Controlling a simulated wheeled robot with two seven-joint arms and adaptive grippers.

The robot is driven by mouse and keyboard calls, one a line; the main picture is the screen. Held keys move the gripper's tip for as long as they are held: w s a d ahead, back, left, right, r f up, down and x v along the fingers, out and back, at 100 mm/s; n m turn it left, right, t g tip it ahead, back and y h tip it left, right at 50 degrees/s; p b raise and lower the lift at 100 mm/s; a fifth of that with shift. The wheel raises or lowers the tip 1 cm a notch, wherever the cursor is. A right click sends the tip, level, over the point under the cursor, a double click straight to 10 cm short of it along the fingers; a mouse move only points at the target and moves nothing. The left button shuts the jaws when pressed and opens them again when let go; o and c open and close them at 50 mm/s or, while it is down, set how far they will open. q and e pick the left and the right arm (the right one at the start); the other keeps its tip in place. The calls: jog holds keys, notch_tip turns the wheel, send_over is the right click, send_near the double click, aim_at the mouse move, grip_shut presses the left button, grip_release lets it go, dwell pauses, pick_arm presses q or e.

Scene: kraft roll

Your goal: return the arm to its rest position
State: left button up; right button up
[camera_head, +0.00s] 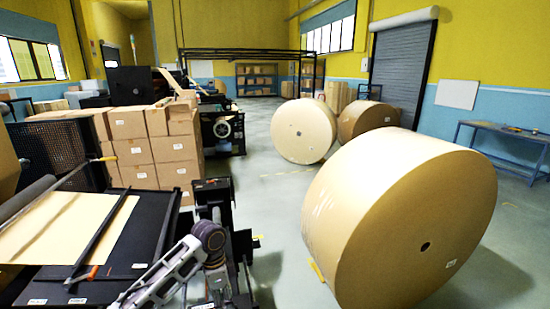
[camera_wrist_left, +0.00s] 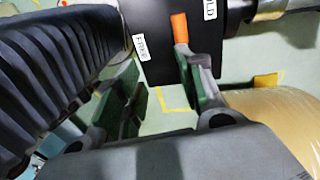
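My left arm (camera_head: 165,276) comes in from the bottom left in the head view, with its dark joint beside the black machine. I cannot make out its gripper there. In the left wrist view my left gripper (camera_wrist_left: 160,88) has its two green-padded fingers apart, with nothing seen between them. An orange lever (camera_wrist_left: 180,27) on a dark machine part (camera_wrist_left: 160,65) with white labels is close to the right finger. I cannot tell whether they touch. My right gripper is in neither view.
A large kraft roll (camera_head: 385,215) stands on the floor at the right, with two more rolls (camera_head: 303,131) (camera_head: 368,118) behind. Stacked cartons (camera_head: 150,145) stand behind the machine's black table (camera_head: 140,245). A blue bench (camera_head: 505,137) is at the far right. Floor between machine and rolls is clear.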

pick_arm(q)
jog(key=shift+s+d+f+n+t+h, duration=0.35)
jog(key=shift+s+d+f+n+t, duration=0.45)
jog(key=shift+s+f+n, duration=1.55)
jog(key=shift+s+d+f+n+t+h, duration=0.35)
jog(key=shift+s+d+f+n+t, duration=0.45)
jog(key=shift+s, duration=3)
jog(key=s+a+n+t+y, duration=0.2)
jog(key=s+a+n, duration=0.4)
jog(key=s+a, duration=0.35)
notch_tip(320, 180, down, 34)
jog(key=s+g+b, duration=0.2)
jog(key=s+a+f+b, duration=0.1)
jog(key=s+a+f, duration=0.1)
jog(key=s+f, duration=0.9)
jog(key=s+a+f+b, duration=0.1)
jog(key=s+a+f, duration=0.1)
jog(key=s+f, duration=0.9)
jog(key=shift+s+a+f+g+y, duration=0.2)
jog(key=shift+a+f+g+y, duration=0.1)
jog(key=shift+a+g, duration=0.1)
